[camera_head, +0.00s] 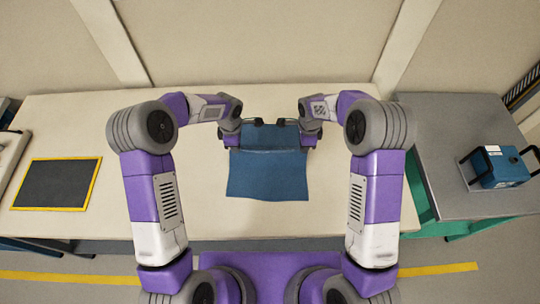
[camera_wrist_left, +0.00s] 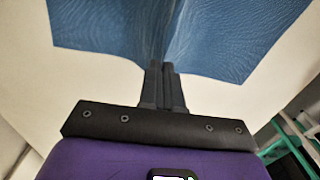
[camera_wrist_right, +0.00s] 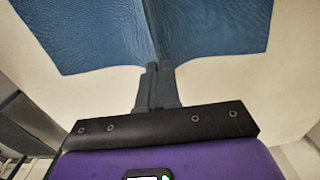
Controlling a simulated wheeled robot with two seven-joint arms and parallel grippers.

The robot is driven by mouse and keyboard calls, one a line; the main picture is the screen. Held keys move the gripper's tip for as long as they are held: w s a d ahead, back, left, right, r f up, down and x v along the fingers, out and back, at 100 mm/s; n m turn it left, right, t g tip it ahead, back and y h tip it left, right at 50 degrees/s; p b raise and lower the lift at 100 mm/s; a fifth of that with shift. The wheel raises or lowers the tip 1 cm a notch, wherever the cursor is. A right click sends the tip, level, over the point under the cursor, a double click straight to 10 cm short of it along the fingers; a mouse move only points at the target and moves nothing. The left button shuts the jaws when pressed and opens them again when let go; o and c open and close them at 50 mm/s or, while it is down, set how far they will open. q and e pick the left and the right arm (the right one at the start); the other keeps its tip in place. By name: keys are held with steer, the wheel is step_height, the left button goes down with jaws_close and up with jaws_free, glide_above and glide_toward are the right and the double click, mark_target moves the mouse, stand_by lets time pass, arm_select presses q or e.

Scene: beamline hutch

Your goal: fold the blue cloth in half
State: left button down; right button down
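The blue cloth (camera_head: 267,178) lies on the pale table in the middle of the head view, with its near part spread flat. Its far edge is raised between my two grippers. In the left wrist view the fingers (camera_wrist_left: 163,72) are closed together on the cloth (camera_wrist_left: 210,35), which creases at the tips. In the right wrist view the fingers (camera_wrist_right: 158,72) are also closed on the creased cloth (camera_wrist_right: 95,35).
The pale table (camera_head: 110,130) is clear around the cloth. A dark panel with a yellow frame (camera_head: 57,184) lies at its left. A grey bench (camera_head: 450,125) on the right carries a blue case with black handles (camera_head: 497,167).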

steer(key=shift+r, duration=0.1)
